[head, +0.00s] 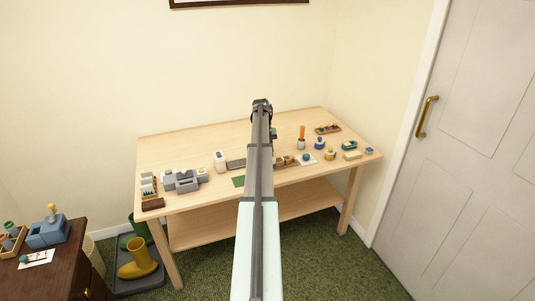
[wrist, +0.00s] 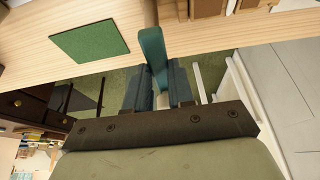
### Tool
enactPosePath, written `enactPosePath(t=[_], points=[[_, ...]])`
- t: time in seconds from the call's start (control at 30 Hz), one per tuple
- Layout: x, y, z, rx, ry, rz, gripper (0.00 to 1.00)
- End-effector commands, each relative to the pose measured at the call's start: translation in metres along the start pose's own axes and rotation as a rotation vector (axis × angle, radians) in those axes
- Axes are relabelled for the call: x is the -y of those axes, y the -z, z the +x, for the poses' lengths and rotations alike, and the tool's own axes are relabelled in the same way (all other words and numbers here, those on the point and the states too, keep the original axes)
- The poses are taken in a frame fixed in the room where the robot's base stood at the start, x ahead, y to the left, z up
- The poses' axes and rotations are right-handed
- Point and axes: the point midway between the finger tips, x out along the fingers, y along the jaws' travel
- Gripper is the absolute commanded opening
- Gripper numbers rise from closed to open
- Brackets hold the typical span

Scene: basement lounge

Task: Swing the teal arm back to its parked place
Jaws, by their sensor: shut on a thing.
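In the wrist view, a teal arm (wrist: 152,47) stands between the two dark fingers of my gripper (wrist: 157,84). The fingers are shut on it from both sides, near its lower end in the picture. Its upper part overlaps the front edge of the light wood table. A paler grey-brown piece continues above it to the picture's top; how they join is unclear. In the head view, my own arm hides my gripper and the teal arm, so the teal arm's mount and parked place cannot be made out.
The wood table (head: 210,138) has a clear back left area. A green square (head: 238,181) lies near its front edge, left of the held arm in the wrist view (wrist: 88,40). Grey devices (head: 182,180) stand left; several small items and a wooden tray (head: 328,128) stand right.

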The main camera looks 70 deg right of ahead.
Motion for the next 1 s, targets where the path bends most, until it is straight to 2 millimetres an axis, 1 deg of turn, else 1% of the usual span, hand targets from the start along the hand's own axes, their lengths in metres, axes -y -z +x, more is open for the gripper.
enactPosePath(t=[0.27, 0.3, 0.5, 0.57, 0.83, 1.0], points=[[-0.0008, -0.0007, 0.0001, 0.002, -0.002, 0.004, 0.00], [-0.0008, -0.0007, 0.0002, 0.001, -0.002, 0.004, 0.25], [-0.0005, -0.0004, 0.0001, 0.001, -0.001, 0.003, 0.44], [-0.0005, -0.0003, 0.0001, 0.001, -0.001, 0.003, 0.49], [-0.0003, -0.0002, -0.0005, 0.000, -0.001, 0.002, 0.49], [-0.0001, -0.0007, -0.0072, 0.000, -0.001, 0.002, 0.49]])
